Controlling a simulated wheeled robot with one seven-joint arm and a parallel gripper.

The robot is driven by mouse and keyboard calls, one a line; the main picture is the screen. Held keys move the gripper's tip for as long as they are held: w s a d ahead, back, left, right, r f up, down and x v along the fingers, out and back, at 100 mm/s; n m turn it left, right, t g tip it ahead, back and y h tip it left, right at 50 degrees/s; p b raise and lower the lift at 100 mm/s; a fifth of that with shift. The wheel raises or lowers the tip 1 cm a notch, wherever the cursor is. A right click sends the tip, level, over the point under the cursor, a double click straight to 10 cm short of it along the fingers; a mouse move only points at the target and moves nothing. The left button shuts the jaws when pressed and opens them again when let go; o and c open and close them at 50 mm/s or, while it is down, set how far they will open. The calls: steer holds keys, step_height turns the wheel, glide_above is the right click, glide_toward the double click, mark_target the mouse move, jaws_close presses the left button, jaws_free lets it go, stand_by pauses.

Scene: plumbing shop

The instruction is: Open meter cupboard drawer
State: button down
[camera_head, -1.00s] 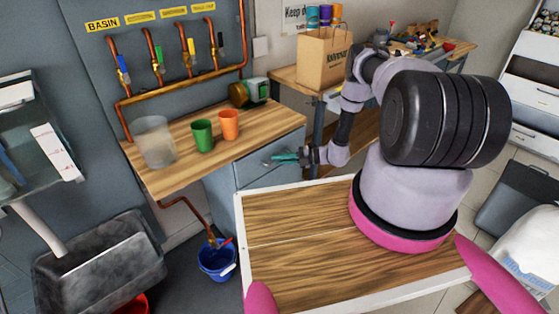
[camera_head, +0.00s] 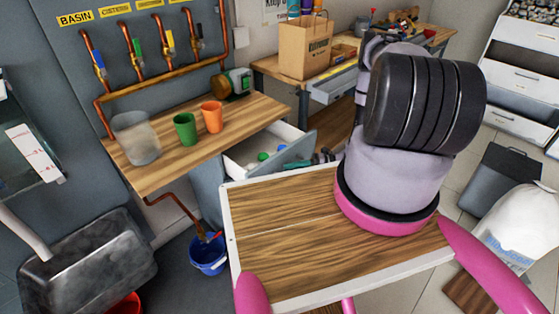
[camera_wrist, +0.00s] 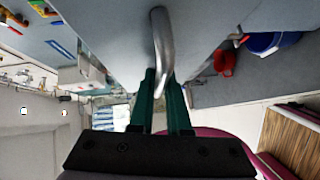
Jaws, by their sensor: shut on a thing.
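The meter cupboard drawer (camera_head: 286,130) stands pulled out from under the wooden worktop, with its white inside showing. Small green and white items (camera_head: 262,156) lie in it. My gripper (camera_head: 298,164) is at the drawer's front, partly hidden behind my own body top. In the wrist view, the curved metal handle (camera_wrist: 159,35) runs from the grey drawer front down between the green fingers of my gripper (camera_wrist: 162,84), which is shut on it.
A clear container (camera_head: 136,138), a green cup (camera_head: 185,129) and an orange cup (camera_head: 212,117) stand on the worktop (camera_head: 165,165). A blue bucket (camera_head: 208,254) is on the floor below a copper pipe. A workbench with a paper bag (camera_head: 305,47) stands behind.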

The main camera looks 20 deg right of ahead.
steer(key=s+d, duration=0.3)
steer(key=s, duration=0.2)
steer(key=shift+s, duration=0.15)
steer(key=shift+d, duration=0.1)
steer(key=c, duration=0.9)
jaws_free()
steer(key=v, duration=1)
steer(key=shift+d, duration=0.4)
steer(key=shift+s+r, duration=0.1)
steer(key=shift+r, duration=0.05)
